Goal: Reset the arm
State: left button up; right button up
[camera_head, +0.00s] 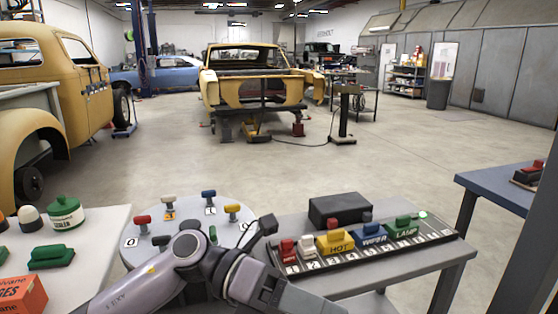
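My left arm (185,255) comes in from the lower left, bends near the picture's middle and slopes down to the right. Its dark end, my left gripper (295,297), lies in front of the right-hand bench's near left edge. Its fingers cannot be made out, so I cannot tell whether it is open or shut. No object shows in its grasp. My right gripper is not in view.
A round grey table (160,206) with coloured knobs stands behind my arm. A grey bench (440,258) at right bears a numbered rack (355,256) and a black box (340,207). A white table (100,235) is at left. A blue table (497,188) stands right.

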pick_arm(q)
jog(key=w+a+f+n+t+y+p, duration=0.1)
jog(key=w+a+f+n+t, duration=0.25)
jog(key=n+t, duration=0.6)
jog(key=w+a+f+n+t+y+p, duration=0.1)
jog(key=w+a+f+n+t, duration=0.15)
jog(key=a+n+t, duration=0.7)
jog(key=w+d+f+n+t+y+p, duration=0.15)
jog(key=f+n+t, duration=0.3)
jog(key=n, duration=1.05)
jog(key=s+a+f+n+g+y, duration=0.3)
jog(key=s+a+f, duration=0.4)
jog(key=f, duration=0.3)
jog(key=s+a+f+n+g+y, duration=0.3)
jog(key=s+a+f+n+y, duration=0.3)
jog(key=f, duration=0.5)
jog(key=s+a+n, duration=0.1)
jog(key=s+n, duration=0.1)
jog(key=shift+s+n+p, duration=0.2)
jog(key=shift+n+p, duration=0.1)
jog(key=shift+p, duration=0.05)
jog(key=shift+d+r+y, duration=0.1)
jog(key=shift+y, duration=0.15)
